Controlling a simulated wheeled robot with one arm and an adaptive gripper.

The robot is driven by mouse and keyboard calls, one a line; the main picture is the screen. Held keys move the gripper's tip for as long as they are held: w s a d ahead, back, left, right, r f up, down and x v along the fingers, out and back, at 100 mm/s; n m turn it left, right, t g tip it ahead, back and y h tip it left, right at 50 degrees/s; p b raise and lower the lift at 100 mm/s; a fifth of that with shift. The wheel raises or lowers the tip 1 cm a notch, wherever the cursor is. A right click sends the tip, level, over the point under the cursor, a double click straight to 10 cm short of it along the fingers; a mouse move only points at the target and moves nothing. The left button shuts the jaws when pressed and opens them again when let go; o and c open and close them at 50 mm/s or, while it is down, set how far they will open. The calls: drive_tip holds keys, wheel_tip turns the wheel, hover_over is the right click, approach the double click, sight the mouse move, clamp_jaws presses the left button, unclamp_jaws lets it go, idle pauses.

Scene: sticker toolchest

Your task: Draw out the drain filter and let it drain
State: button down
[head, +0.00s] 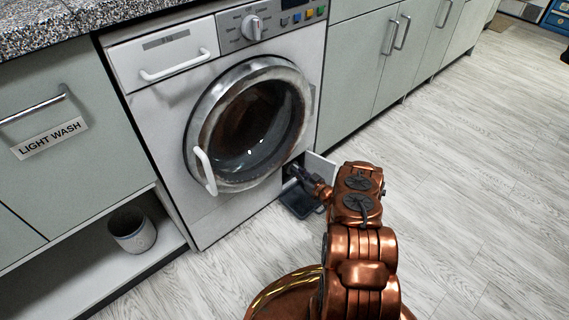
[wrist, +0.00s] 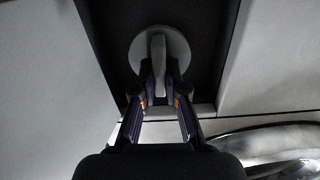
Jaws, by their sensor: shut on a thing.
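The drain filter (wrist: 140,52) shows in the wrist view as a round grey cap with a raised grip bar, in front of a dark recess. My gripper (wrist: 160,92) is shut on the grip bar, one finger on each side. In the head view my gripper (head: 297,171) reaches into the small opening at the washing machine's lower right corner, and the filter is hidden there. How far the filter stands out of its seat cannot be told. A dark shallow tray (head: 299,203) lies on the floor below the opening.
The washing machine (head: 228,219) has its round door (head: 250,125) shut. The small white flap (head: 321,167) stands open right beside my gripper. A grey bin (head: 132,231) stands on the low shelf at left. The floor (head: 470,170) at right is clear.

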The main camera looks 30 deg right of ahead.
drive_tip(key=shift+s, duration=0.1)
idle(0.3)
drive_tip(key=p+v, duration=0.2)
drive_tip(key=v, duration=0.6)
drive_tip(key=shift+s, duration=0.35)
idle(1.1)
drive_tip(key=shift+r, duration=0.1)
drive_tip(key=shift+w, duration=0.1)
idle(0.3)
